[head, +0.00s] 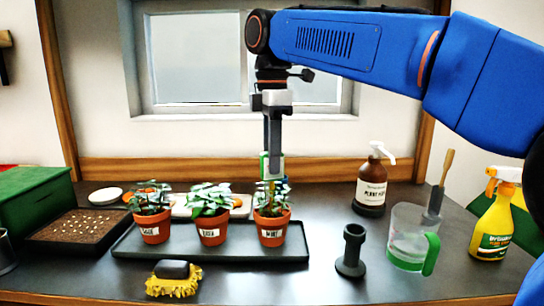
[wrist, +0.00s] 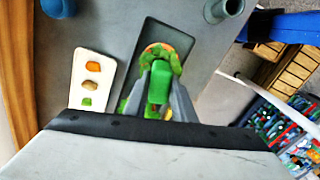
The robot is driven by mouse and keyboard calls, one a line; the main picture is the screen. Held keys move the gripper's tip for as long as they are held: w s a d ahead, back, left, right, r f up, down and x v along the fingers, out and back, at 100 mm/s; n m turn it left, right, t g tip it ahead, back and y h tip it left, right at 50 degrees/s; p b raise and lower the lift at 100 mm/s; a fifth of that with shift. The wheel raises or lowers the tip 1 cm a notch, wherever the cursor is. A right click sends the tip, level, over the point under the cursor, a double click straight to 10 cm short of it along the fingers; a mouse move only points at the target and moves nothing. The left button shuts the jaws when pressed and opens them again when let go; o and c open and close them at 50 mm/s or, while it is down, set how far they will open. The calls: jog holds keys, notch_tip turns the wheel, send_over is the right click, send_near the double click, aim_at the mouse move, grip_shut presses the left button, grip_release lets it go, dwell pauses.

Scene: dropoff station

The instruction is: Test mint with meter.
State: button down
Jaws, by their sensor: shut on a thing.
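The mint pot (head: 271,234) is terracotta with a white "MINT" label and leafy green plant, at the right end of a dark tray (head: 290,255). My gripper (head: 273,150) points straight down above it, shut on the green and white meter (head: 265,165). The meter is upright, its lower part among the mint leaves; whether its tip is in the soil is hidden. In the wrist view the green meter (wrist: 160,88) sits between my two grey fingers, with the orange pot rim and leaves just beyond it.
Two other labelled potted plants (head: 211,232) (head: 152,228) share the tray. A black stand (head: 351,252), measuring jug (head: 408,240), brown pump bottle (head: 371,185) and yellow spray bottle (head: 494,230) stand to the right. A yellow scrubber (head: 174,287) lies in front. A seed tray (head: 80,228) is left.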

aim_at(272, 185)
jog(key=shift+f, duration=1.8)
dwell(1.1)
dwell(1.5)
jog(key=c, duration=1.4)
grip_release()
